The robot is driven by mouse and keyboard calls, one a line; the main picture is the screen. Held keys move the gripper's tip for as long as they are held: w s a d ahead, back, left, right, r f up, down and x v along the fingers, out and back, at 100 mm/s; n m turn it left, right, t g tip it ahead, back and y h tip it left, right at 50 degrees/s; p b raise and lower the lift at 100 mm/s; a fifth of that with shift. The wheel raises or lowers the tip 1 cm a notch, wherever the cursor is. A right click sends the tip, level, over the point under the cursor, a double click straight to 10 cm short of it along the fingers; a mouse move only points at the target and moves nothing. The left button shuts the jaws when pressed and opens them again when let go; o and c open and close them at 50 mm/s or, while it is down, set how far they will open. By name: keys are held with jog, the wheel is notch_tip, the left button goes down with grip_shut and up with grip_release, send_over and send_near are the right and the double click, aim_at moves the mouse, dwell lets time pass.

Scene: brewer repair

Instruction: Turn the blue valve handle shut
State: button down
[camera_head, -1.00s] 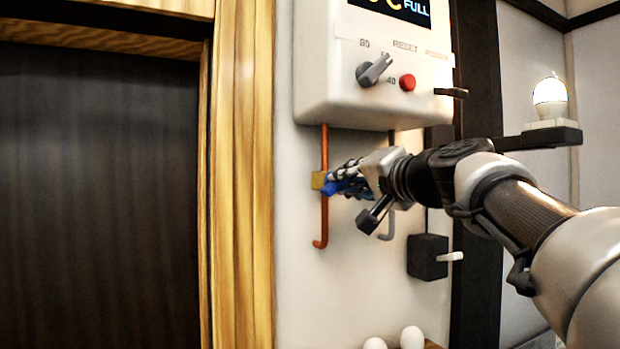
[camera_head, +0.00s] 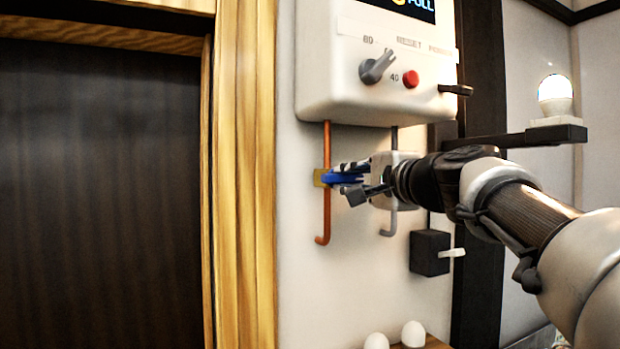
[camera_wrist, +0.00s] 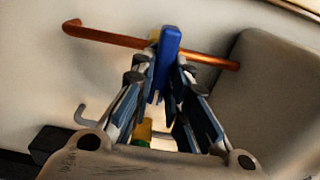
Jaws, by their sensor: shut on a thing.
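The blue valve handle (camera_head: 344,178) extends to the right from a brass valve body (camera_head: 320,178) on the copper pipe (camera_head: 326,215). In the head view it lies about level, crosswise to the upright pipe. In the wrist view the handle (camera_wrist: 168,55) stands between the fingertips and crosses the pipe (camera_wrist: 112,35). My gripper (camera_head: 350,177) is shut on the handle, with a finger on each side of it in the wrist view (camera_wrist: 162,72). The fingers partly cover the handle in the head view.
The white brewer box (camera_head: 330,95) with a grey knob (camera_head: 377,67) and a red button (camera_head: 411,79) hangs just above. A grey bent pipe (camera_head: 391,222) and a black switch box (camera_head: 428,252) are near my wrist. A dark door (camera_head: 100,180) is at left.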

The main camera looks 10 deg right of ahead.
dwell(0.4)
jog(key=c, duration=1.6)
grip_release()
jog(key=shift+o, duration=0.2)
jog(key=v, duration=0.7)
jog(key=shift+s, duration=0.2)
jog(key=s+a+f+n+g+b, duration=0.2)
jog(key=s+f, duration=0.1)
jog(key=f, duration=0.6)
jog(key=s+a+f+n+g+b, duration=0.1)
jog(key=s+a+f+n+g, duration=0.2)
jog(key=f, duration=0.5)
jog(key=s+a+f+n+g+b, duration=0.15)
jog(key=s+f, duration=0.25)
jog(key=f, duration=0.5)
jog(key=s+d+f+n+g+h+b, duration=0.1)
jog(key=s+f+n+g+h, duration=0.1)
jog(key=s+f, duration=0.4)
jog(key=s+d+f+n+g+h+b, duration=0.1)
jog(key=s+f, duration=0.5)
jog(key=f, duration=0.6)
jog(key=s+d+f+n+g+h+b, duration=0.1)
jog(key=s+f+n+g+h+b, duration=0.1)
jog(key=s+f+n, duration=0.3)
notch_tip(320, 180, down, 5)
jog(key=shift+s+d+r+g+h+b, duration=0.25)
jog(key=shift+s+g+b, duration=0.35)
jog(key=shift+s, duration=0.4)
